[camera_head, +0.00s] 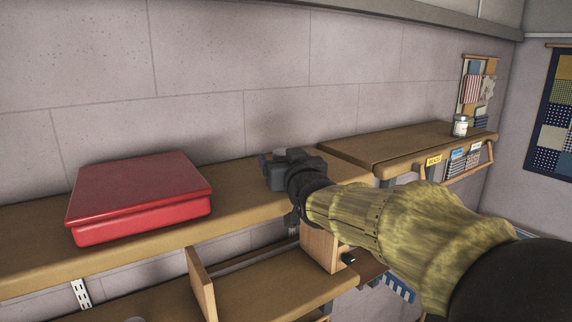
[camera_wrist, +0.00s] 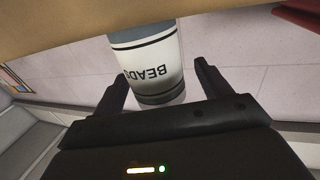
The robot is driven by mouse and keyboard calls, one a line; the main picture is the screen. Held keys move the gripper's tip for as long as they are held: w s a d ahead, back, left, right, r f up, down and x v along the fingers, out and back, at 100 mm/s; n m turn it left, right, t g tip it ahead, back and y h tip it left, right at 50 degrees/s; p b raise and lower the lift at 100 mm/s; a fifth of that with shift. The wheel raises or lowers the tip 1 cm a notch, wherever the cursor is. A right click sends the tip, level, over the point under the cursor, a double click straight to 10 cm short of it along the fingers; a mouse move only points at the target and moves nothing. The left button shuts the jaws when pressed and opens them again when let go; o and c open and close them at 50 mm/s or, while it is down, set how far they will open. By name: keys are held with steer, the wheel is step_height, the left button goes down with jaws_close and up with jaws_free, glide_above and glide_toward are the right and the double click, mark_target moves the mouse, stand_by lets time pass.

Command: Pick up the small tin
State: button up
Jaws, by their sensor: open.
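A small pale tin marked BEADS (camera_wrist: 152,72), with a blue-grey band, shows in the wrist view, upside down in the picture. It lies between the two fingers of my gripper (camera_wrist: 161,70), with gaps visible at the sides. My gripper is open. In the head view my gripper (camera_head: 279,170) is over the wooden shelf, right of the red box. There the gripper mostly hides the tin, and I cannot clearly make it out.
A red lidded box (camera_head: 140,195) sits on the shelf (camera_head: 235,205) to the left. A small white jar (camera_head: 460,125) stands on the right-hand shelf (camera_head: 400,145). The wall is close behind. Lower shelves with upright wooden dividers (camera_head: 201,283) are below.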

steer(key=shift+s+d, duration=0.1)
steer(key=shift+c, duration=0.5)
steer(key=c, duration=1)
steer(key=shift+c, duration=0.2)
step_height(320, 180, up, 10)
steer(key=shift+r+b, duration=0.1)
steer(key=shift+b, duration=1.05)
